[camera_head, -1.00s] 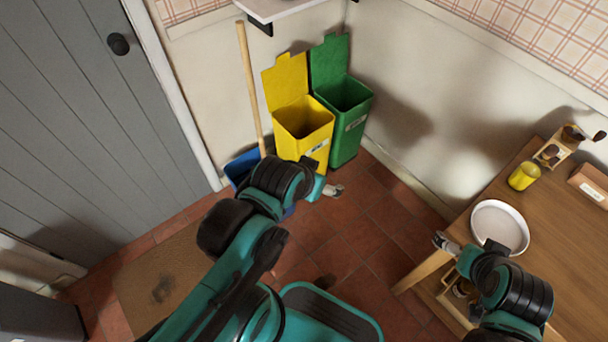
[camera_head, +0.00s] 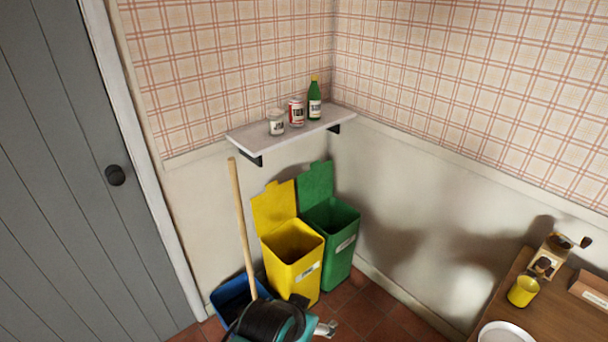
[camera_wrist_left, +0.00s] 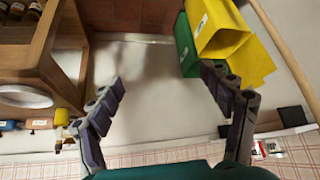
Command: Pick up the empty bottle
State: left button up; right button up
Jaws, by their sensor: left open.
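A green bottle (camera_head: 314,98) with a yellow cap and a white label stands upright on the wall shelf (camera_head: 290,134), at its right end. I cannot tell whether it is empty. My left gripper (camera_head: 325,328) is low at the bottom of the head view, in front of the bins and well below the shelf. In the left wrist view my left gripper (camera_wrist_left: 163,78) has its fingers spread with nothing between them. I cannot make out the bottle in the left wrist view. My right gripper is out of view.
A red-and-white can (camera_head: 296,112) and a white can (camera_head: 276,122) stand left of the bottle. Below are an open yellow bin (camera_head: 292,255), an open green bin (camera_head: 340,235), a blue bucket (camera_head: 232,298) and a wooden pole (camera_head: 242,225). A table (camera_head: 545,318) is at the lower right.

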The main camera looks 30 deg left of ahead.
aim_at(314, 93)
jog(key=u, duration=0.45)
jog(key=i+u, duration=0.15)
jog(key=u, duration=0.7)
jog(key=i+u, duration=0.1)
jog(key=u, duration=0.8)
jog(key=i+l+u, duration=0.1)
jog(key=u, duration=0.35)
jog(key=l+u, duration=0.1)
jog(key=u, duration=0.3)
jog(key=l, duration=0.6)
jog(key=i+l, duration=0.15)
jog(key=l, duration=0.5)
